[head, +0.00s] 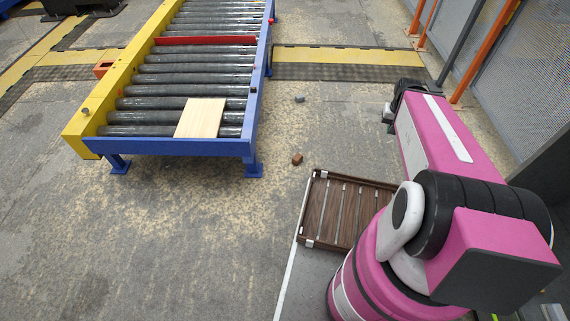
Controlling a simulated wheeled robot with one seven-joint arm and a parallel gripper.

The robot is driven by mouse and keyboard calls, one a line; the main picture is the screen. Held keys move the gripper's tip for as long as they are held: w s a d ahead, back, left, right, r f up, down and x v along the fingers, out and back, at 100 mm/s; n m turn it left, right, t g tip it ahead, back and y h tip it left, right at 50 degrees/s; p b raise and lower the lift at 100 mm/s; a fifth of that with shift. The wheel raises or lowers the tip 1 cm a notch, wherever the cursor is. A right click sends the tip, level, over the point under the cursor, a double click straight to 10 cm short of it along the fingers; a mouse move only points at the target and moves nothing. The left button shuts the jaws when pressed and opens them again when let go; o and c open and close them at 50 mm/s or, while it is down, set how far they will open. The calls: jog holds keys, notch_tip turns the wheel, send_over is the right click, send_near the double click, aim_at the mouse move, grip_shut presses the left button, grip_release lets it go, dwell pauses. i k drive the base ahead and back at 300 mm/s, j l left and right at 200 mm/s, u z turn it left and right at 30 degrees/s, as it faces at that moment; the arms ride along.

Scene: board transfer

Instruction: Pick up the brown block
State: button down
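A small brown block (297,159) appears to lie on the concrete floor, just right of the conveyor's near right leg and beyond the slatted brown tray. My gripper (388,117) is at the far end of my pink arm, to the right of the block and well apart from it. Only a dark and grey part of the gripper shows past the arm link. Its fingers are too small and hidden to tell whether they are open or shut.
A roller conveyor (150,146) with blue and yellow sides stands at left, bearing a pale wooden board (201,118). A dark brown slatted tray (308,208) lies near my arm base. A small grey block (299,99) is on the floor. Mesh fencing (535,60) stands at right.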

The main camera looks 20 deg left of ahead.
aim_at(297, 159)
jog(key=k+u, duration=0.1)
jog(key=u, duration=0.85)
jog(key=z, duration=0.35)
jog(key=j+z, duration=0.35)
jog(key=j, duration=0.2)
jog(key=j+z, duration=0.35)
jog(key=j, duration=0.2)
jog(key=k+j, duration=0.1)
jog(key=j, duration=0.35)
jog(key=j+z, duration=0.1)
jog(key=j, duration=0.35)
jog(key=k+j, duration=0.15)
jog(key=j, duration=0.3)
jog(key=k+j, duration=0.1)
jog(key=j, duration=0.35)
jog(key=k+j+z, duration=0.1)
jog(key=j, duration=0.35)
